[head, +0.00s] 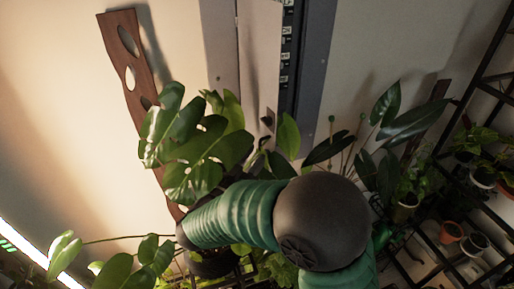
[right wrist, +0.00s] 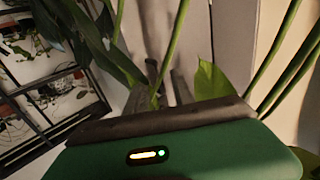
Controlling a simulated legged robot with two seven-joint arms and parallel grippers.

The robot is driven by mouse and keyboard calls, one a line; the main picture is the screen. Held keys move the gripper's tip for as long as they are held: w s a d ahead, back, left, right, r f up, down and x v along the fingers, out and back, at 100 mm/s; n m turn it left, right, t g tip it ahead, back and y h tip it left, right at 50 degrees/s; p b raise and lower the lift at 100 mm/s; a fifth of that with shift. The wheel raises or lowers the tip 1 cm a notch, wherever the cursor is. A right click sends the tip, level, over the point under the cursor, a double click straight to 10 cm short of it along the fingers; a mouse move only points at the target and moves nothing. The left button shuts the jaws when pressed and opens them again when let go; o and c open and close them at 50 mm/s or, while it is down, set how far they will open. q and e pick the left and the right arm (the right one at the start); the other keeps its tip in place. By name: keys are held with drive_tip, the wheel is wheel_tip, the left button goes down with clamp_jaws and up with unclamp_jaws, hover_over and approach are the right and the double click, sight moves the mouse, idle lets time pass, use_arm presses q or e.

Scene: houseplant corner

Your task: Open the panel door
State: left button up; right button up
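The panel (head: 313,75) is a tall grey box on the wall at the top middle of the head view. Its pale door (head: 259,45) stands ajar, with a dark strip of switches showing along its right edge. The panel also shows behind leaves in the right wrist view (right wrist: 235,45). My right arm reaches in from the lower right, its forearm pointing left below the panel. In the right wrist view the dark fingers of my right gripper (right wrist: 166,82) point toward the panel among stems; their gap is unclear. Leaves hide most of this gripper in the head view. My left gripper is out of view.
A large monstera leaf (head: 195,145) and other foliage crowd the space below the panel. A wooden board with holes (head: 131,76) leans on the wall at left. A black shelf rack (head: 470,75) with pots stands at right. Bare wall lies between board and panel.

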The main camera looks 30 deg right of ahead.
drive_tip(key=shift+x, duration=0.75)
drive_tip(key=shift+c, duration=0.2)
clamp_jaws()
drive_tip(key=shift+a, duration=0.1)
idle(0.5)
